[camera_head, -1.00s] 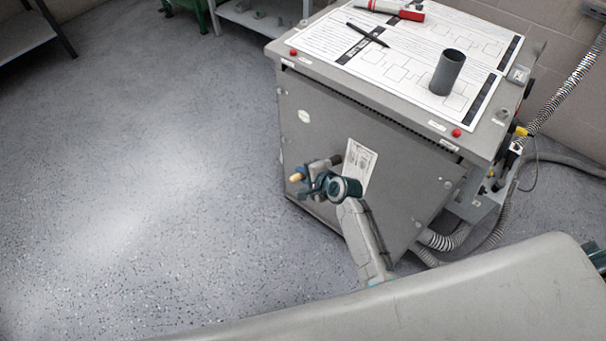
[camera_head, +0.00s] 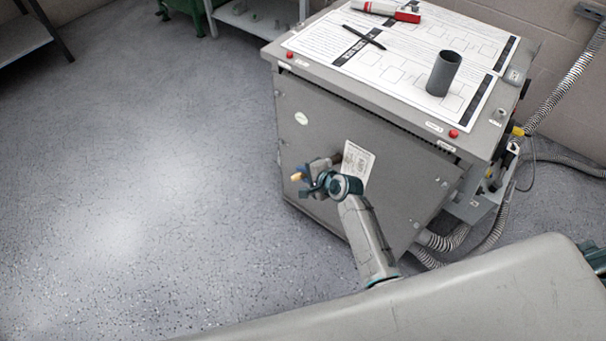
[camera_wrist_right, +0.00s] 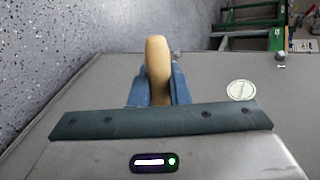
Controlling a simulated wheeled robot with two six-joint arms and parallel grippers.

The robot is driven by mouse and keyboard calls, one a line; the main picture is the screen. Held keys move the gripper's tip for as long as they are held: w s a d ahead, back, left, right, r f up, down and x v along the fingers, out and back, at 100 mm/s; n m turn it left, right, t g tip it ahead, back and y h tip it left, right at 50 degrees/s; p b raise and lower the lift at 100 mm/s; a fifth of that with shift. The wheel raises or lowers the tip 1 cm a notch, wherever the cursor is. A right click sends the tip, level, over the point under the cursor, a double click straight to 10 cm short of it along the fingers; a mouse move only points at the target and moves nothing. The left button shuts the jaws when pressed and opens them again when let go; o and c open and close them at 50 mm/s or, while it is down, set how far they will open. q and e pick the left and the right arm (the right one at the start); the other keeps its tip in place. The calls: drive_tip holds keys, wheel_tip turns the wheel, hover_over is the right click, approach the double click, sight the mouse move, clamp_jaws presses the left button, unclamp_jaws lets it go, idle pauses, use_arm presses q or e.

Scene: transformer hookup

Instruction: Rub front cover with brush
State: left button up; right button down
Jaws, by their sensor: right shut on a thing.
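The front cover (camera_head: 250,143) is the large grey panel on the transformer cabinet's near side. It bears a white printed label (camera_head: 357,163) and a small round sticker (camera_head: 301,118). My right gripper (camera_head: 303,177) is in front of the cover's lower left part. It is shut on the brush, whose tan wooden handle (camera_wrist_right: 157,70) stands between the blue fingers in the right wrist view. The handle's tip also shows in the head view. The bristles are hidden, so I cannot tell whether they touch the cover. My left gripper is not in view.
On the cabinet top (camera_head: 497,112) lie printed sheets, a black pen (camera_head: 364,37), a grey cup (camera_head: 443,73) and a red and white tool (camera_head: 386,10). Grey hoses (camera_head: 448,238) run along the cabinet's right side. The floor (camera_head: 130,170) at left is clear.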

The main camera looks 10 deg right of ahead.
drive_tip(key=shift+d, duration=0.15)
drive_tip(key=shift+s+d+p, duration=1.95)
drive_tip(key=shift+s+d, duration=0.45)
drive_tip(key=shift+s, duration=0.65)
drive_tip(key=shift+w+a+p, duration=0.1)
drive_tip(key=shift+w+a, duration=0.75)
drive_tip(key=shift+w, duration=0.2)
drive_tip(key=shift+w+a+p, duration=0.15)
drive_tip(key=shift+w+a, duration=0.65)
drive_tip(key=shift+w, duration=0.3)
drive_tip(key=shift+w+a+p, duration=0.1)
drive_tip(key=shift+w+a, duration=0.75)
drive_tip(key=shift+w, duration=0.2)
drive_tip(key=shift+s, duration=0.1)
